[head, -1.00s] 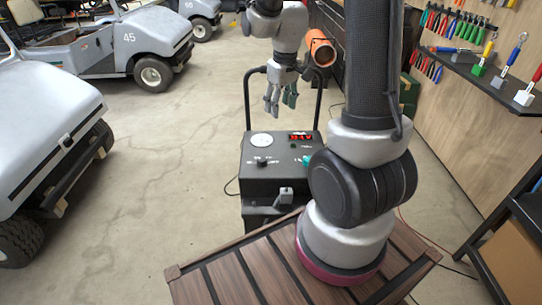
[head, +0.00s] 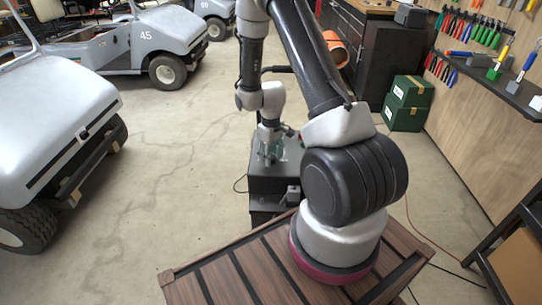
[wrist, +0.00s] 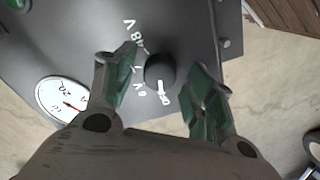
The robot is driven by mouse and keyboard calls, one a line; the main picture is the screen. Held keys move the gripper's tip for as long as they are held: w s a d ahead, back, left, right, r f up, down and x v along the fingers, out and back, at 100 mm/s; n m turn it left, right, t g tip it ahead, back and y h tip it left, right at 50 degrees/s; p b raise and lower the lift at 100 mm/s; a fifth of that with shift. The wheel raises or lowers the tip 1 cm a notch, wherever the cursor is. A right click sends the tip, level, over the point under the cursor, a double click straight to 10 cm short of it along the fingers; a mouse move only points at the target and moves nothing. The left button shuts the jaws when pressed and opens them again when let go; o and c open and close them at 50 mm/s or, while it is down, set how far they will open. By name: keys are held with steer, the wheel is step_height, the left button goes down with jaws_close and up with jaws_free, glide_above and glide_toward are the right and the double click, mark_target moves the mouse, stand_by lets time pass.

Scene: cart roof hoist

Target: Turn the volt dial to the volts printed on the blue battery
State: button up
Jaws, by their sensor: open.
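The volt dial is a round black knob (wrist: 160,72) on the dark panel of the charger (wrist: 205,30). White volt markings (wrist: 138,32) are printed around it, but I cannot read them surely. A white mark shows on the knob's lower side in the wrist view. My gripper (wrist: 160,88) is open, with one green-padded finger on each side of the knob and nothing clamped. In the head view my gripper (head: 269,152) is down over the charger (head: 272,185) and hides the dial. No blue battery is visible.
A white round gauge (wrist: 63,98) sits beside the dial on the panel. Grey carts (head: 150,38) stand at the left. Green boxes (head: 406,103) and a tool wall stand at the right. Open concrete floor lies left of the charger.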

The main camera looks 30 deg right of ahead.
steer(key=shift+f, duration=0.2)
steer(key=c, duration=1)
steer(key=shift+c, duration=0.2)
